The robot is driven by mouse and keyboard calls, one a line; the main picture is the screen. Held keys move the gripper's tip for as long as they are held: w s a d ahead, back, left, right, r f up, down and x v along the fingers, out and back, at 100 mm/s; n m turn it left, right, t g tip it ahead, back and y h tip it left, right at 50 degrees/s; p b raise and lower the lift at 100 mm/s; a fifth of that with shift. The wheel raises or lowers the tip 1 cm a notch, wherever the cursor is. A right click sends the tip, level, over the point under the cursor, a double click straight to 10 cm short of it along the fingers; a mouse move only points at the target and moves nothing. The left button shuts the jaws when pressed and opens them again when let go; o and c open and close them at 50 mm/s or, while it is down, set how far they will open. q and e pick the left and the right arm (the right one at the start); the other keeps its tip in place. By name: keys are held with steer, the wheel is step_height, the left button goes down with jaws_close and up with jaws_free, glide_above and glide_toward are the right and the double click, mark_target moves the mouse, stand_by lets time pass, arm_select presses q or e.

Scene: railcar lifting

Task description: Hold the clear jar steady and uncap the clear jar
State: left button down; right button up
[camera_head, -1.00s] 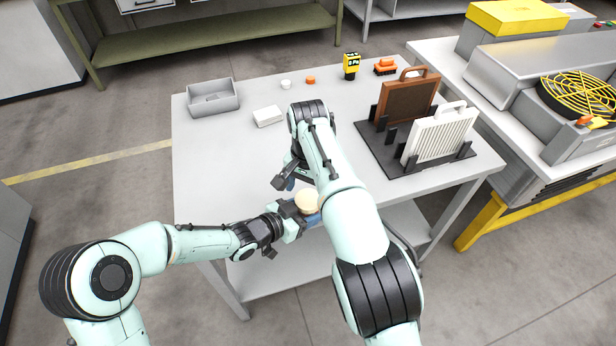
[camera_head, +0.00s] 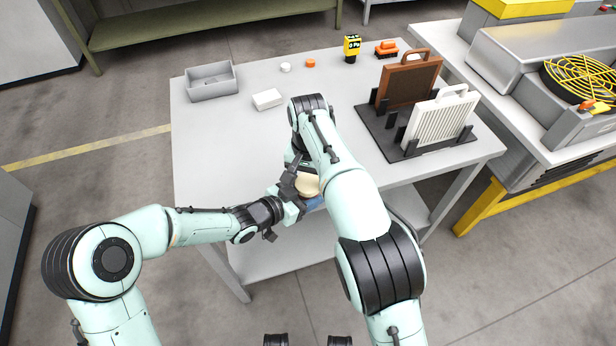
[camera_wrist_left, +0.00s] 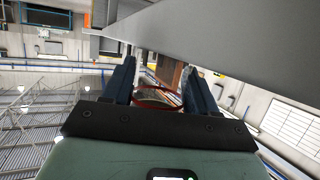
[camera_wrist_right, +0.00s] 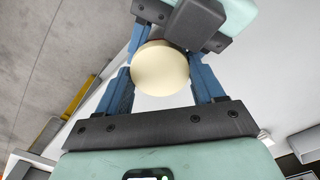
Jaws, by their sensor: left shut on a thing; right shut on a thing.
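The clear jar's round cream lid (camera_head: 307,185) shows near the table's front edge, partly covered by my right gripper. It fills the space between the blue fingers in the right wrist view (camera_wrist_right: 160,68). My left gripper (camera_head: 308,201) comes in from the left, below the lid, and is shut on the jar. In the left wrist view the see-through jar (camera_wrist_left: 157,97) sits between the fingers, with a reddish rim line. My right gripper (camera_head: 299,176) reaches down from above and is shut on the lid. The jar's body is mostly hidden in the head view. The lid looks seated on the jar.
A grey bin (camera_head: 212,82), a white box (camera_head: 267,99), a yellow-black item (camera_head: 352,48) and small orange and white pieces stand at the back. A black rack (camera_head: 365,122) with brown and white panels is at the right. The table's left middle is clear.

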steer(key=shift+n, duration=0.4)
steer(key=o, duration=1.2)
steer(key=shift+c, duration=0.2)
step_height(320, 180, up, 4)
steer(key=shift+r, duration=0.3)
steer(key=shift+c, duration=0.4)
step_height(320, 180, up, 3)
steer(key=m, duration=0.3)
steer(key=shift+f, duration=3.8)
